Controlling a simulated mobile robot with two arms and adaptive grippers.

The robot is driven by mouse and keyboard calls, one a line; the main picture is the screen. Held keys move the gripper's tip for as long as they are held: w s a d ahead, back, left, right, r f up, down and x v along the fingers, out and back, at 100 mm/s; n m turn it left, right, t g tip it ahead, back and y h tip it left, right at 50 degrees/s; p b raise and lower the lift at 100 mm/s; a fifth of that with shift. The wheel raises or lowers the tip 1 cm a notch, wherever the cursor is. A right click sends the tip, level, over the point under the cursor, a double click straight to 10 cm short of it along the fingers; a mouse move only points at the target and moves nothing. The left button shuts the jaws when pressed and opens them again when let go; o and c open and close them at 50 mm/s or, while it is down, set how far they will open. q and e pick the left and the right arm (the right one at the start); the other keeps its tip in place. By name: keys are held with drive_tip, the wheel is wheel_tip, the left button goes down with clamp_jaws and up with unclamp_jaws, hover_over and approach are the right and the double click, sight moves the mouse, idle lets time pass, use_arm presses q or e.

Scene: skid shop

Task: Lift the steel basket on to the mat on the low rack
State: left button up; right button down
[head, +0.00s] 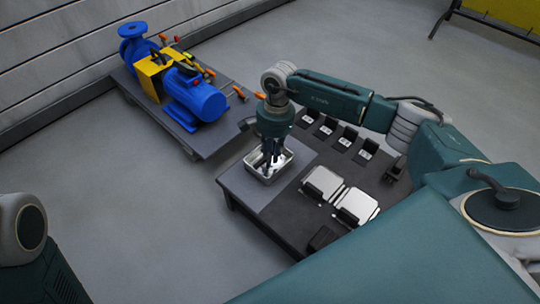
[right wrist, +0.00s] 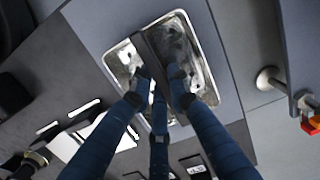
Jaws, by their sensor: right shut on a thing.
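The steel basket (head: 288,161) is a shallow, shiny rectangular tray at the near-left end of the low dark rack (head: 285,228). It is over the grey mat (head: 240,190), inside the mat's outline; I cannot tell whether it touches. My right gripper (head: 268,163) points down into the basket. In the right wrist view the basket (right wrist: 197,62) has a dark bar handle (right wrist: 147,50) across its middle, and the right gripper's fingers (right wrist: 160,82) are shut on that handle. The mat (right wrist: 95,22) surrounds the basket there. My left gripper is out of view.
Two white-topped items (head: 324,183) and a row of small black holders (head: 347,138) stand on the rack right of the mat. A blue pump (head: 195,97) with a yellow guard is on a platform (head: 215,135) behind. Clear floor (head: 130,210) lies left.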

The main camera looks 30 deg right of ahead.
drive_tip(key=c, duration=1.6)
unclamp_jaws()
drive_tip(key=shift+o, duration=0.7)
drive_tip(key=o, duration=0.4)
